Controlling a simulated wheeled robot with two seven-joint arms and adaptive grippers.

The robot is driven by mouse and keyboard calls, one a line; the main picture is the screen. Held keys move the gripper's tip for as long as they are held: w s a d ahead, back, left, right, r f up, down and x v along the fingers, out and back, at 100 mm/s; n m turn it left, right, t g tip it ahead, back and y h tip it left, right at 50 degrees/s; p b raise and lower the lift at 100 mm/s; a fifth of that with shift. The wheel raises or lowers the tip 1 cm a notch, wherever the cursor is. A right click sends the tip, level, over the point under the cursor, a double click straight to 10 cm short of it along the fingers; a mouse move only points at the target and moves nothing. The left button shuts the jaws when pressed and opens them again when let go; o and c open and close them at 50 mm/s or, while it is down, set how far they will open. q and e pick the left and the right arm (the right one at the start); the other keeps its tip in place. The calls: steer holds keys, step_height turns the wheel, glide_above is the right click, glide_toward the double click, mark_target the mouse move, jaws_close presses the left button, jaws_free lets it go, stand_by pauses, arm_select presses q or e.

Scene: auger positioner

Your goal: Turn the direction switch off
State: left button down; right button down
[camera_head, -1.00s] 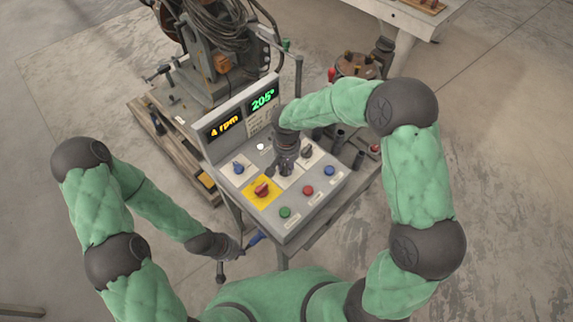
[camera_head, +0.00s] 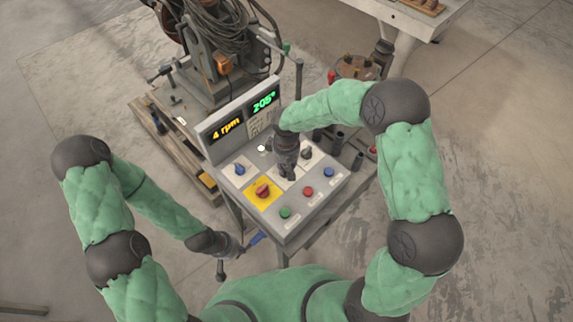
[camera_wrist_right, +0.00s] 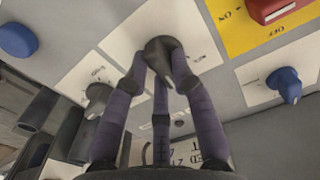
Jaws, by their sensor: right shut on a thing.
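The control panel (camera_head: 262,222) stands before me. My right gripper (camera_head: 287,168) reaches down onto its middle white plate. In the right wrist view, the fingers of my right gripper (camera_wrist_right: 163,60) are shut around a dark grey knob (camera_wrist_right: 165,52), which appears to be the direction switch. Its pointer shows between the fingers; the plate's lettering is partly hidden, so I cannot read its setting for certain. My left gripper (camera_head: 228,258) hangs low at the left of the panel, away from the controls; its finger opening is unclear.
Near the held knob are a blue knob (camera_head: 239,169), a red switch on a yellow plate (camera_head: 263,190), another dark knob (camera_head: 306,153), and green (camera_head: 285,212), red (camera_head: 308,190) and blue (camera_head: 328,171) buttons. The display (camera_head: 226,129) reads 4 rpm. Machinery stands behind.

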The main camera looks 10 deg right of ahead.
mark_target(286, 167)
steer(key=shift+n, duration=0.4)
steer(key=c, duration=1)
jaws_free()
steer(key=shift+c, duration=0.2)
step_height(286, 167, up, 12)
